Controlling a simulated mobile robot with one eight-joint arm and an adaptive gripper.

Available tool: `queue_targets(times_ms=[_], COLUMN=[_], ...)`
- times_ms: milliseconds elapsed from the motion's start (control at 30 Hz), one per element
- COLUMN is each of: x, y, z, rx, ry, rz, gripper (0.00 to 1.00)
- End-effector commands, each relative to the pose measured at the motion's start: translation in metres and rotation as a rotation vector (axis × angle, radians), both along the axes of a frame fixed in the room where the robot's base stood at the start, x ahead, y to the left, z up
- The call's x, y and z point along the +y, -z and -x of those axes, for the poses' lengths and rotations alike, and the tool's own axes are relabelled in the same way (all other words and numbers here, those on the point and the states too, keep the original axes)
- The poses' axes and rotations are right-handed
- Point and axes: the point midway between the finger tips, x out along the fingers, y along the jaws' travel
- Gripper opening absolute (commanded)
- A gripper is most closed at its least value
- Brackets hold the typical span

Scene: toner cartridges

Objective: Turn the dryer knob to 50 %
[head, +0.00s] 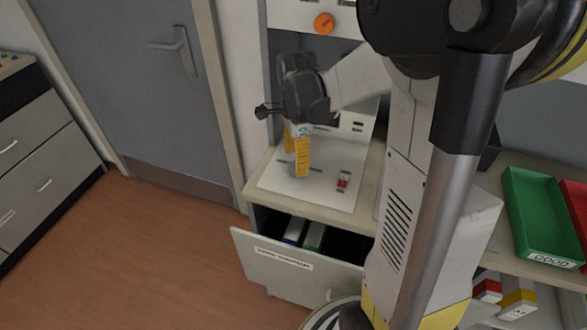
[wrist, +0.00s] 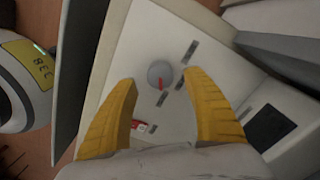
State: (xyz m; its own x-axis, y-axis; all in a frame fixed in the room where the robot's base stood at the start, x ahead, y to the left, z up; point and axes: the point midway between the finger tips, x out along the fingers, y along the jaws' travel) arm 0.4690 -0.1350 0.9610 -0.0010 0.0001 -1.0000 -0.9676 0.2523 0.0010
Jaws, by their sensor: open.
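A round grey knob (wrist: 160,73) with a red pointer line sits on a white panel (wrist: 140,45), seen in the wrist view. The red line points towards the bottom of that picture. In the head view the panel (head: 325,194) lies on a low cabinet top, and the knob is mostly hidden by my fingers. My gripper (head: 298,160) points down over the panel. Its yellow fingers are apart, and in the wrist view the gripper (wrist: 159,80) has one finger on each side of the knob, with gaps. I cannot tell the height of the fingertips.
A red switch (head: 343,181) is on the panel near the knob. An orange knob (head: 324,23) is on an upper white panel. A drawer (head: 290,268) stands open below. A green tray (head: 540,215) and a red tray (head: 577,205) are at the right.

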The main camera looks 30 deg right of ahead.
Motion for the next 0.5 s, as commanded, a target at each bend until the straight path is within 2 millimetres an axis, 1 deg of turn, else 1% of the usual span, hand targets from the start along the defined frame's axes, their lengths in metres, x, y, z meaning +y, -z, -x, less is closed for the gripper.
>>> queue_targets(times_ms=[33, 200, 300, 500], x=[0.0, 0.0, 0.0, 0.0], y=[0.012, 0.028, 0.03, 0.03], z=[0.0, 0.0, 0.0, 0.0], rx=[0.0, 0.0, -0.001, -0.001], ry=[0.0, -0.001, -0.001, -0.001], rz=[0.0, 0.0, 0.0, 0.0], gripper=[0.59, 0.59, 0.59, 0.59])
